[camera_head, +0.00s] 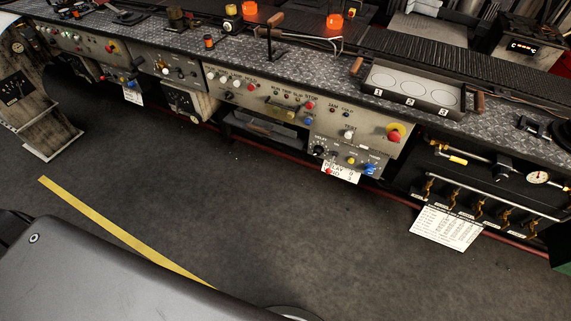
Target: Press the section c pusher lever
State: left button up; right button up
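A lever with a brown handle (276,19) on a thin dark post stands on the diamond-plate bench top, above the middle control panel (262,91). I cannot read any label that says which section it belongs to. Another dark device with a brown top (178,18) stands further left on the bench; I cannot tell whether it is a lever too. Neither of my grippers is in view.
A tray with three round moulds (411,101) and brown handles sits on the bench at right. Orange glowing pieces (250,10) lie at the back. Valves and a gauge (538,178) are at right. The dark floor (250,220) before the bench is clear, with a yellow stripe (120,232).

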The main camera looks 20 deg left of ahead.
aim_at(327, 170)
jog(key=u, duration=0.5)
jog(key=k, duration=0.95)
jog(key=u, duration=0.65)
jog(key=k, duration=0.4)
jog(key=z, duration=0.55)
jog(key=i, duration=0.55)
jog(key=z, duration=0.45)
jog(key=i, duration=1.1)
jog(key=u, duration=0.65)
